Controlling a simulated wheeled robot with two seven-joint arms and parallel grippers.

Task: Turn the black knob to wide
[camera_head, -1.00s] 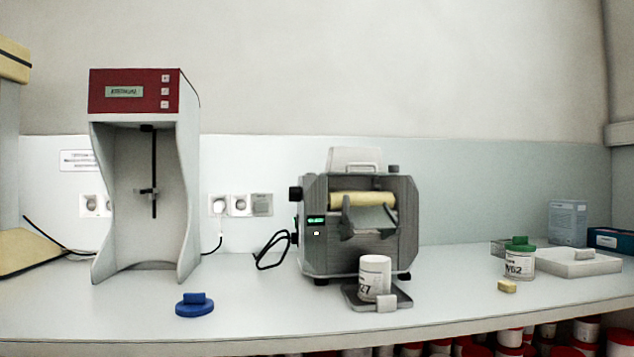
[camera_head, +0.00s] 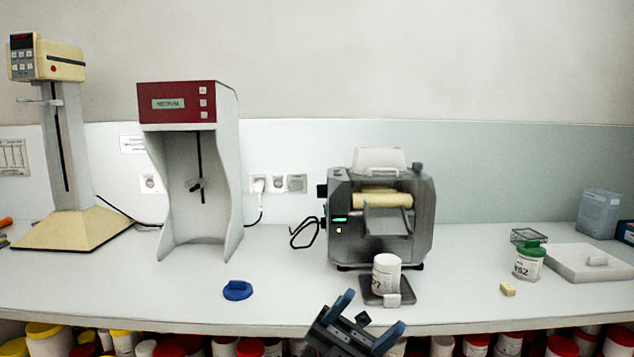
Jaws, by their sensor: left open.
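The grey roller mill (camera_head: 425,225) stands on the bench right of centre, with pale yellow rollers and a small green display. A black knob (camera_head: 322,191) sticks out from its upper left side. A smaller dark knob (camera_head: 417,167) sits on its top right; I cannot read any setting marks on either. My left gripper (camera_head: 369,318) is at the bottom centre, in front of the bench edge and below the mill. Its blue-tipped fingers are apart with nothing between them, and it is clear of both knobs. My right gripper is not in view.
A white jar (camera_head: 386,273) stands on a grey plate in front of the mill. A blue lid (camera_head: 237,290) lies to the left, and a green-lidded jar (camera_head: 529,262) stands to the right. A red-topped mixer (camera_head: 178,102) and a cream stand mixer (camera_head: 65,232) stand further left.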

